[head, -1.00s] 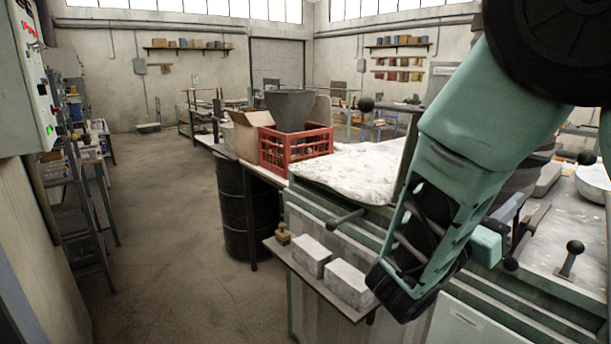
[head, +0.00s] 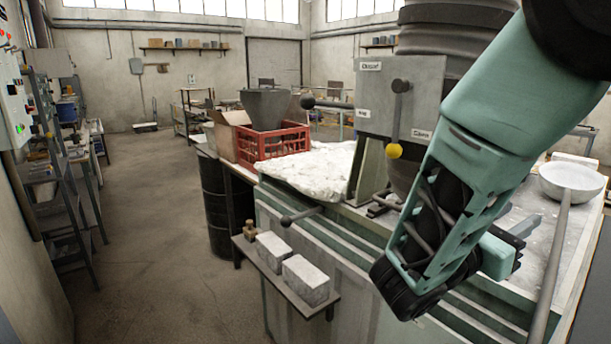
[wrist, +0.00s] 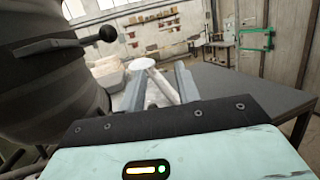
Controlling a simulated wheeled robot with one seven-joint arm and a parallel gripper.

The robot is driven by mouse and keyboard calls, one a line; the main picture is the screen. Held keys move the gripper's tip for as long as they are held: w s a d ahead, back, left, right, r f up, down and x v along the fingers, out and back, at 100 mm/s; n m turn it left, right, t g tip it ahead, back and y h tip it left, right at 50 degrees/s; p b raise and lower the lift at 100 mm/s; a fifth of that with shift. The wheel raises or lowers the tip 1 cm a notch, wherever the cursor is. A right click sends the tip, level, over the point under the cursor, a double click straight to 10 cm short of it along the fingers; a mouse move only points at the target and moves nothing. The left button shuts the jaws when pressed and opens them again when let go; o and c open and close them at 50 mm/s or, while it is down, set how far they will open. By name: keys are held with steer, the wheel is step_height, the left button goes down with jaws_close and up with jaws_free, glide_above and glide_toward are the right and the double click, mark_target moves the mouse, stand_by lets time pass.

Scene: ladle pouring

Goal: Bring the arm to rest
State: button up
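The ladle has a pale round bowl (head: 571,180) on the bench top and a long grey handle (head: 553,262) running toward the front. The gripper is left of this handle. In the wrist view the ladle's bowl (wrist: 146,64) shows beyond the fingers.
A grey box with a yellow-knobbed lever (head: 394,151) stands behind my arm, below a ribbed grey vessel (head: 450,55). Two grey blocks (head: 306,280) lie on a front shelf. A red crate (head: 275,143) is further left. The floor at left is open.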

steer(key=s+a+f+m+g+y+b, duration=0.25)
steer(key=s+f+m+g+y, duration=0.55)
steer(key=s+f, duration=0.55)
steer(key=s+a+f+m+y+b, duration=0.1)
steer(key=s+a+f+m+y, duration=0.1)
steer(key=a+y, duration=0.3)
steer(key=s+a+f+m+y+b, duration=0.1)
steer(key=s+a+m+y, duration=0.3)
steer(key=a, duration=0.5)
steer(key=y, duration=0.2)
steer(key=shift+s+a+f+y+b, duration=0.15)
steer(key=shift+a+f+y+b, duration=0.15)
steer(key=shift+a+f+b, duration=0.1)
steer(key=shift+r, duration=0.1)
